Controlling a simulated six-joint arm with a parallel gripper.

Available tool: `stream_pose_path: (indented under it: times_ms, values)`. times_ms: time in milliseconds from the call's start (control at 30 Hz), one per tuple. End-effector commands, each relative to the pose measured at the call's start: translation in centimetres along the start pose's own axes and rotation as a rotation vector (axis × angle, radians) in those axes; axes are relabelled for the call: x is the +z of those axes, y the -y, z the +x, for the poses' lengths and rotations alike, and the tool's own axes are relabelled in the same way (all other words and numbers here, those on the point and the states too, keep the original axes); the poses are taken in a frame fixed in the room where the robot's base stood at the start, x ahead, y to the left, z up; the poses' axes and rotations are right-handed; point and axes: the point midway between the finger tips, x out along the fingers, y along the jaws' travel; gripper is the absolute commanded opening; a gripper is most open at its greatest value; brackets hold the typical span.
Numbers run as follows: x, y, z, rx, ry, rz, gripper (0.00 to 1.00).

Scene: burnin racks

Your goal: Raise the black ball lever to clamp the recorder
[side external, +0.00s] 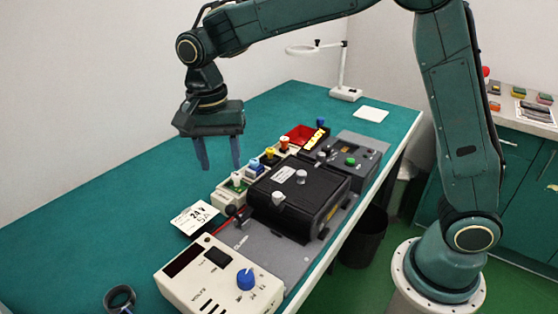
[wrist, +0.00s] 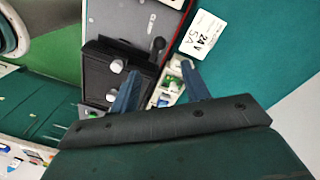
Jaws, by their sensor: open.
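The black ball (side external: 231,210) of the lever sits low beside the left end of a black box, which appears to be the recorder (side external: 318,192). The ball also shows in the wrist view (wrist: 159,43), near the corner of the black box (wrist: 97,68). The box lies on a grey plate (side external: 262,247) and has two pale knobs on top. My gripper (side external: 219,162) is open and empty, pointing down above the bench, behind and above the ball and apart from it. In the wrist view, its spread fingers (wrist: 161,74) hang over the box's edge and the coloured switches.
A cream power supply (side external: 222,277) with a blue knob stands in front. A white card (side external: 195,217) marked 24 V lies left of the ball. Coloured switches (side external: 256,166) line the box's back side. A grey control unit (side external: 350,158) stands right. The left bench is mostly clear.

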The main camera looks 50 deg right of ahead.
Motion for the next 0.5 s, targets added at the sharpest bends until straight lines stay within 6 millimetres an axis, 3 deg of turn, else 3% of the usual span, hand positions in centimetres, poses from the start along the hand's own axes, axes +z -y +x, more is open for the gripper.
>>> stream_pose_path:
  times_ms: [500]
  values:
    - [0.0, -0.1, 7.6, 0.004, 0.002, -0.001, 0.46]
